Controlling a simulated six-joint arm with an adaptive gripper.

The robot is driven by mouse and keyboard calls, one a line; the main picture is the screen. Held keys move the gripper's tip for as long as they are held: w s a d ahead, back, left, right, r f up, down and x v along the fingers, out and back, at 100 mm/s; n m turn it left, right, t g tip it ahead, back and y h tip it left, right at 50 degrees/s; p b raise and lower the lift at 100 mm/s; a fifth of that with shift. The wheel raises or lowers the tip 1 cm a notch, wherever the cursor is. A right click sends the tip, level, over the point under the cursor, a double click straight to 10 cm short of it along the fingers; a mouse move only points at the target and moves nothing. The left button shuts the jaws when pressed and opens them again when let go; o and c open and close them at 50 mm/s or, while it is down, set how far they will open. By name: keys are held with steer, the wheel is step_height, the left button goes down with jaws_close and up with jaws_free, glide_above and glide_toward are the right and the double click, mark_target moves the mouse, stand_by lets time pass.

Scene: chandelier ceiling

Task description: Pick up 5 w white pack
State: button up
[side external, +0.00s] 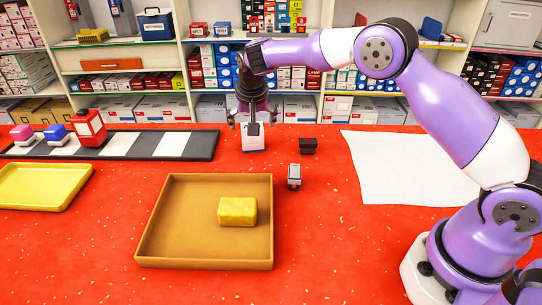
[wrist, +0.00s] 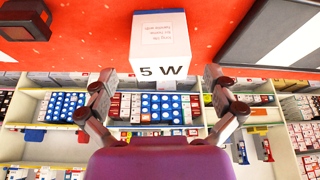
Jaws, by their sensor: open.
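The white pack marked "5 W" (wrist: 160,45) stands on the red table, its labelled face towards the wrist camera. In the side external view the white pack (side external: 253,141) is at the table's back part, partly hidden by my gripper (side external: 253,122). My gripper is open, with its fingers apart above and around the pack's top in that picture. In the wrist view my gripper's fingertips (wrist: 162,75) are spread to either side of the pack's lower edge, with no contact seen. I cannot tell how deep the fingers reach.
A small black object (side external: 308,146) and a small grey-white item (side external: 294,177) stand right of the pack. A brown tray (side external: 155,225) holds a yellow block (side external: 237,211). A striped board (side external: 171,145) lies to the left, a white sheet (side external: 400,165) to the right. Shelves stand behind.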

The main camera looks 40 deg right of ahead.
steer(key=x, duration=0.3)
steer(key=shift+w+f, duration=0.1)
steer(key=shift+f, duration=0.25)
steer(key=c, duration=1.2)
